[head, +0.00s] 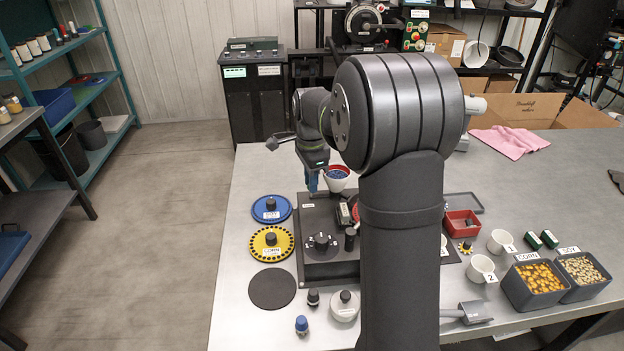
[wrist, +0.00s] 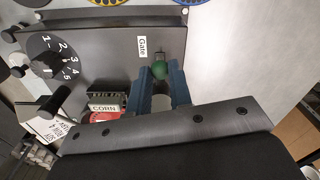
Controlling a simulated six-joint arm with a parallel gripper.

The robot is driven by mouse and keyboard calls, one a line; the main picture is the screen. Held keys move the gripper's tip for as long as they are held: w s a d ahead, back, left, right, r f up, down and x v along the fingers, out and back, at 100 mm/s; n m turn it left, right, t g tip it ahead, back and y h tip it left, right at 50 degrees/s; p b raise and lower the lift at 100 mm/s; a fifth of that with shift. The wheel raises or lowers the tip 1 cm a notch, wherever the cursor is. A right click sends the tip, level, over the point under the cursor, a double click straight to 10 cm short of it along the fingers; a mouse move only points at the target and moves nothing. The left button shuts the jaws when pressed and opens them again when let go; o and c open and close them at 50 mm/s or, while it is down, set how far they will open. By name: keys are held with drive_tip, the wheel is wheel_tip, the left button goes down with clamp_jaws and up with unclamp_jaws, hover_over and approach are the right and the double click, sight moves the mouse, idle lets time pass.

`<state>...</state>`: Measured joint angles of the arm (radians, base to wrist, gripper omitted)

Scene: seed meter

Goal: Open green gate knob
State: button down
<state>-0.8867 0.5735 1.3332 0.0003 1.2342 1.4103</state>
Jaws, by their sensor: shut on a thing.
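The green gate knob (wrist: 160,69) is small and round and stands at the edge of the dark meter panel, beside the white "Gate" label (wrist: 142,46). My gripper (wrist: 161,84) has its two blue fingers on either side of the knob and is shut on it. In the head view, my gripper (head: 312,183) reaches down at the far edge of the dark seed meter (head: 312,268), and the knob is hidden there. The numbered dial (wrist: 50,63) lies at the left of the wrist view.
Blue (head: 271,209) and yellow (head: 271,243) seed plates lie left of the meter. Bins of corn (head: 534,284) and soy (head: 583,275) stand at the right. My own arm hides part of the meter.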

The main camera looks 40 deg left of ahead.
drive_tip(key=shift+s+a, duration=0.7)
drive_tip(key=c, duration=1.3)
unclamp_jaws()
drive_tip(key=shift+r, duration=0.1)
wheel_tip(320, 180, up, 17)
drive_tip(key=shift+r, duration=0.15)
wheel_tip(320, 180, down, 18)
drive_tip(key=shift+r, duration=0.15)
drive_tip(key=shift+w+d+r, duration=0.1)
drive_tip(key=shift+w+d, duration=0.2)
drive_tip(key=shift+w, duration=0.05)
